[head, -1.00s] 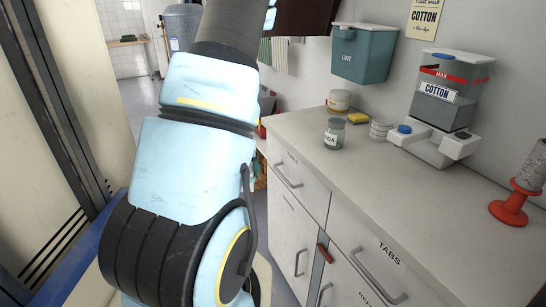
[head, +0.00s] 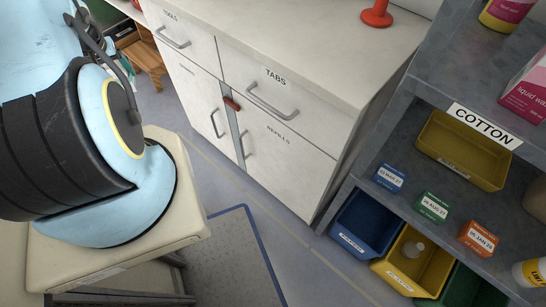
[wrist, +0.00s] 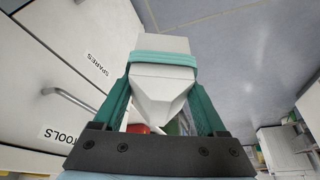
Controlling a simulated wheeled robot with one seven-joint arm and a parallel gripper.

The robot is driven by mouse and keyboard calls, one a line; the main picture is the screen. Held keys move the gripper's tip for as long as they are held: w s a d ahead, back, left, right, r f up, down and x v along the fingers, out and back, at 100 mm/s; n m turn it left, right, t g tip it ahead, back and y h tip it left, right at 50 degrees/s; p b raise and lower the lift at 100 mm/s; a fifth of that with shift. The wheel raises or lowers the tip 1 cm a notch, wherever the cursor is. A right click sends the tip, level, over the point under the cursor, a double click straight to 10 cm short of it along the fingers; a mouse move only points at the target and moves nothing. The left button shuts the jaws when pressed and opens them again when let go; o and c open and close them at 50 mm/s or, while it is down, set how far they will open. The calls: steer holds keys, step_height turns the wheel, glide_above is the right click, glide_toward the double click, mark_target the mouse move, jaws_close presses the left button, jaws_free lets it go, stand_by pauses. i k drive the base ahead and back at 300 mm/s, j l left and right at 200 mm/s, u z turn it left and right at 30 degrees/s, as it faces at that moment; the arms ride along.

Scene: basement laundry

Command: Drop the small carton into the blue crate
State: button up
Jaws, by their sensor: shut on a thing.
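My gripper (wrist: 163,62) shows in the wrist view, its green fingers closed on both sides of a pale, white-grey small carton (wrist: 160,88). The carton has a tapered end toward the palm, and a green band crosses it. The fingertips and carton are outside the head view, where only part of my arm shows at left. The blue crate (head: 364,222) stands low at the bottom of the grey shelf unit in the head view, with a pale label on its front. It looks empty, and the gripper is away from it.
Beside the blue crate are a yellow crate (head: 408,262) holding a pale round thing and a green crate (head: 466,290). The shelf above (head: 405,155) bears blue, green and orange boxes and a yellow bin (head: 465,150). A white cabinet (head: 285,150) stands left; floor lies open before it.

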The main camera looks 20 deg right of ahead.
mark_target(363, 223)
steer(key=k+l+u, duration=0.25)
steer(key=k+l, duration=0.15)
steer(key=k, duration=0.15)
steer(key=k+l+u, duration=0.25)
steer(key=k, duration=0.3)
steer(key=k+l+u, duration=0.2)
steer(key=k, duration=0.35)
steer(key=k+l+u, duration=0.1)
steer(key=k+u, duration=0.15)
steer(key=k, duration=0.35)
